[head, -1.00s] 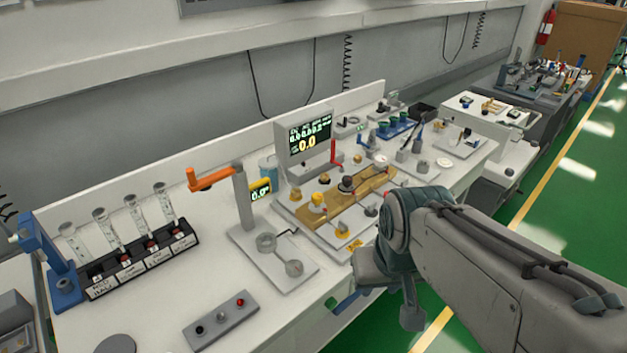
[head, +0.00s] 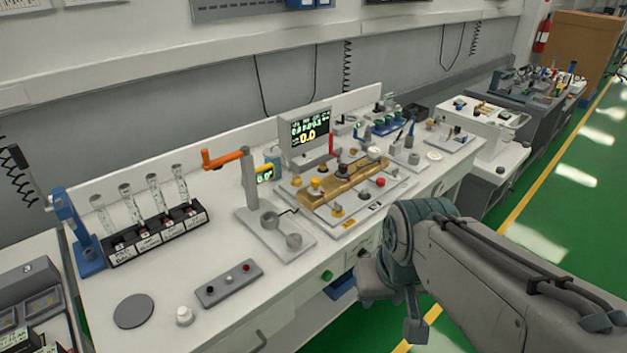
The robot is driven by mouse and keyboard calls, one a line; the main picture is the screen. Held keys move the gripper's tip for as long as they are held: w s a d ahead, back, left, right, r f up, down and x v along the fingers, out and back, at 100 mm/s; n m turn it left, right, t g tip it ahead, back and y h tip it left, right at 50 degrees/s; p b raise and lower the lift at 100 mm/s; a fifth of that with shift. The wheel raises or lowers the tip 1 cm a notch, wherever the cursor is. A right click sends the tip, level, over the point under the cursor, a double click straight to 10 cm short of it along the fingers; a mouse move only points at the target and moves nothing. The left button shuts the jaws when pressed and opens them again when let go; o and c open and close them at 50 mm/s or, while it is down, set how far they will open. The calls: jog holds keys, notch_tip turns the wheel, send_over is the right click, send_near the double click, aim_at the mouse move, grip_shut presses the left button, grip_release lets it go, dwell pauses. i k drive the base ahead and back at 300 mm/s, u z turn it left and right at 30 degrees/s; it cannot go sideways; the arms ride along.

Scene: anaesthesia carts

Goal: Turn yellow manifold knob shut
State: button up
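A brass-coloured manifold block (head: 345,189) lies on a pale base plate on the white bench, in the middle of the head view. A yellow knob (head: 316,184) stands on its left end. Other small yellow-topped parts sit close by, one behind to the left (head: 295,181) and one in front (head: 338,211). A red knob (head: 380,182) and a dark knob stand to the right. My arm reaches in from the lower right, in front of the bench, apart from the manifold. I cannot make out my gripper's fingers.
A display (head: 308,132) stands behind the manifold. A rack of glass tubes (head: 155,235) and a grey button box (head: 228,283) are further left. More fixtures crowd the right; green floor is clear beyond my arm.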

aim_at(315, 182)
jog(key=z, duration=0.55)
jog(key=i, duration=1.05)
jog(key=u, duration=0.1)
